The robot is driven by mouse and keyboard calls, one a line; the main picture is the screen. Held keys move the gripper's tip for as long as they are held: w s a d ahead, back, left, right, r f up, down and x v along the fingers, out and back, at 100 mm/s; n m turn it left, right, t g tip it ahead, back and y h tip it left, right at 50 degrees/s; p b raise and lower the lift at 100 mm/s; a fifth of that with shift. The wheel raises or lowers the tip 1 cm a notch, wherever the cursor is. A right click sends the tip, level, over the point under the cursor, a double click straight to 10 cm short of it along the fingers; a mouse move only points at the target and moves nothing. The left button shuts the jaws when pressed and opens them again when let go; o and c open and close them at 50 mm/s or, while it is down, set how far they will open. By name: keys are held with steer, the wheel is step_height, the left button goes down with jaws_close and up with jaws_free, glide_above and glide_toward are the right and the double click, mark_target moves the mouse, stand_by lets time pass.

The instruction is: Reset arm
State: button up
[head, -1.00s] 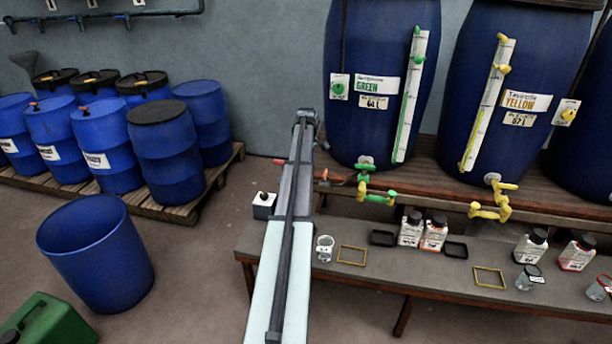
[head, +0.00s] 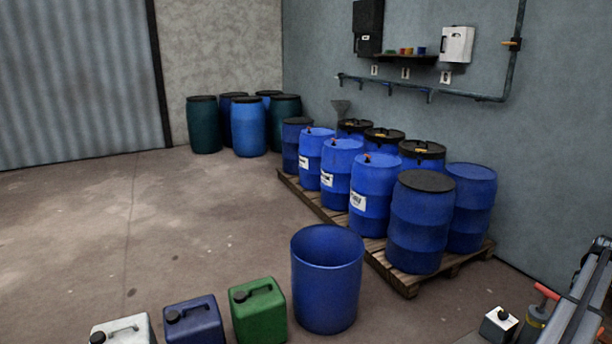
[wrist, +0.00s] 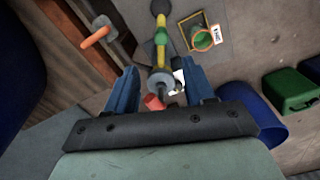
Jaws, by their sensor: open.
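In the wrist view my gripper (wrist: 161,88) has its two blue fingers apart. A grey round end with a yellow-green rod (wrist: 160,45) shows between and beyond them; I cannot tell whether anything touches it. In the head view only part of my arm shows at the right edge, and the jaws cannot be made out there.
An orange handle (wrist: 95,36) is at upper left in the wrist view. In the head view an open blue tub (head: 327,285) stands before a pallet (head: 408,280) of blue drums. Floor at left is clear.

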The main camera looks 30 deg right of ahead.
steer(key=w+a+f+m, duration=0.2)
steer(key=w+a+f, duration=0.3)
steer(key=a+f, duration=0.8)
steer(key=w+a+f+m+y, duration=0.1)
steer(key=w+a+f+m, duration=0.4)
steer(key=a, duration=1.3)
steer(key=w+a+f, duration=0.6)
steer(key=a+f, duration=0.7)
steer(key=a, duration=0.3)
steer(key=s+a+f+n+g, duration=0.2)
steer(key=s+a+f+n, duration=0.1)
steer(key=a, duration=1)
steer(key=s+a+f+n+g, duration=0.2)
steer(key=s+a+f+n, duration=0.2)
steer(key=a, duration=0.9)
steer(key=s+a+f+n+g+h, duration=0.1)
steer(key=s+a+f+n+g, duration=0.1)
steer(key=a, duration=1.1)
steer(key=shift+s+a+f+n+g, duration=0.35)
steer(key=shift+s+f+n, duration=0.35)
steer(key=shift+s+f, duration=0.5)
